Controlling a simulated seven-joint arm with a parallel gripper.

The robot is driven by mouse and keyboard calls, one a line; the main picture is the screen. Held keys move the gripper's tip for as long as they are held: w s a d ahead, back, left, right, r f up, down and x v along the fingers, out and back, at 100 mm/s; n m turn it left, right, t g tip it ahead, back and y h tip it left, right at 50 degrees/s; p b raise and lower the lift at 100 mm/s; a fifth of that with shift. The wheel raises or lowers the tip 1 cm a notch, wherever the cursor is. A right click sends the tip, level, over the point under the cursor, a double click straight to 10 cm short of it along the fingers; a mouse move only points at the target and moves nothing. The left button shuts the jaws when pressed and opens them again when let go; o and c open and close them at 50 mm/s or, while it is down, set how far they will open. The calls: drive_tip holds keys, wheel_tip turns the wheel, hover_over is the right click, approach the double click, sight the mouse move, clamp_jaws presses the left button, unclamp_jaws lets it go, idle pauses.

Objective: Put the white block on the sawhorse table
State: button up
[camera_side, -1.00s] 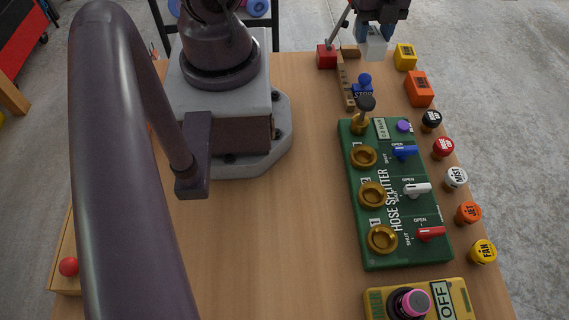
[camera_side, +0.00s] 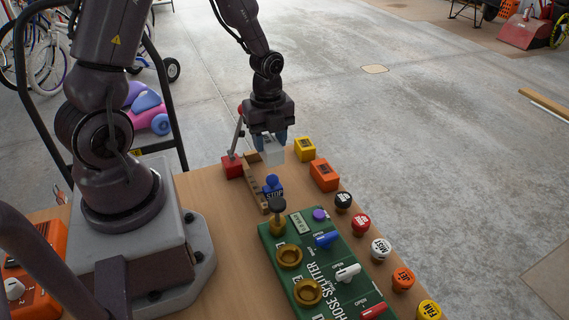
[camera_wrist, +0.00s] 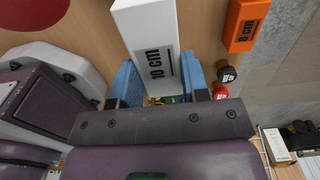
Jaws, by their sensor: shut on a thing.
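The white block (camera_side: 272,152) is between the blue fingertips of my gripper (camera_side: 269,139), over the far end of the wooden table (camera_side: 215,190). The wrist view shows the block (camera_wrist: 150,40) large, marked "10 cm", with a blue finger on each side. My gripper (camera_wrist: 158,88) is shut on it and points down. I cannot tell whether the block's lower end touches the table. No separate sawhorse table can be made out, and the legs of this table are hidden.
A red lever box (camera_side: 232,167) and wooden strip (camera_side: 262,185) stand left of the block. Yellow (camera_side: 304,149) and orange (camera_side: 323,175) blocks stand to its right.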

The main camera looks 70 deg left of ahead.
drive_tip(key=w+f, duration=0.1)
drive_tip(key=f, duration=0.1)
drive_tip(key=w+a+f, duration=0.1)
drive_tip(key=w, duration=0.1)
drive_tip(key=w+a+f, duration=0.1)
drive_tip(key=f, duration=0.1)
drive_tip(key=shift+w+f, duration=0.3)
drive_tip(key=shift+w, duration=0.1)
drive_tip(key=shift+w+f, duration=0.15)
drive_tip(key=shift+f, duration=0.8)
drive_tip(key=shift+w+f, duration=0.1)
drive_tip(key=shift+f, duration=0.85)
drive_tip(key=o, duration=1)
drive_tip(key=shift+f, duration=0.15)
